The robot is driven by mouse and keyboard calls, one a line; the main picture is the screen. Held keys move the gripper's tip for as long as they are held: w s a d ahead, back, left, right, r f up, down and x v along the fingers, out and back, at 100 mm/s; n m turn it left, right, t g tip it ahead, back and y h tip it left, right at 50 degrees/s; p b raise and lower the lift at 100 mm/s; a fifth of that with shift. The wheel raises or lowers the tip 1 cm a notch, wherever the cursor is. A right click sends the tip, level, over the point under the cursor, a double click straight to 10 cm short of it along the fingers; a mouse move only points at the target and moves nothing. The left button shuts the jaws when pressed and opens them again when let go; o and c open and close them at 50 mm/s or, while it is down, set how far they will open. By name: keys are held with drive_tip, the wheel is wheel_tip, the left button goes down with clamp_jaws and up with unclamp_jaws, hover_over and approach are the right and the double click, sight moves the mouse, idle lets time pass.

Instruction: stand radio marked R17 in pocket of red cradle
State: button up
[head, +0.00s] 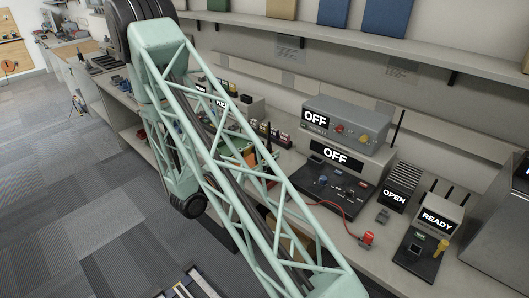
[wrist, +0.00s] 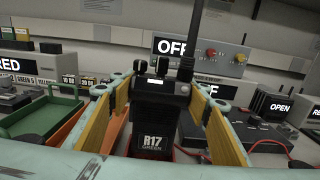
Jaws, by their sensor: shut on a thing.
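The radio R17 (wrist: 154,115) is black, with an antenna and knobs on top and a label reading "R17 GREEN". It is upright in the wrist view, close to the camera. My gripper (wrist: 158,97) is shut on it, one yellow-padded finger on each side. The radio's lower end is cut off from view. A sign ending in "RED" (wrist: 8,62) shows at the left edge of the wrist view. Red bits show low beside the radio, but I cannot tell whether they belong to the red cradle.
A green tray (wrist: 42,116) lies left of my gripper. A grey box marked OFF (head: 345,117) stands at the bench's back. A red plug (head: 367,239) on a red cable, an OPEN box (head: 395,196) and a READY unit (head: 437,222) are at the right. Shelves run above.

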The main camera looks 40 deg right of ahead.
drive_tip(key=shift+f+b, duration=1.05)
drive_tip(key=shift+f, duration=0.65)
idle(0.7)
drive_tip(key=o, duration=1.2)
drive_tip(key=shift+o, duration=0.2)
drive_tip(key=shift+a, duration=0.1)
drive_tip(key=s+a, duration=0.1)
drive_tip(key=a, duration=1)
drive_tip(key=shift+a, duration=0.4)
drive_tip(key=shift+r, duration=0.15)
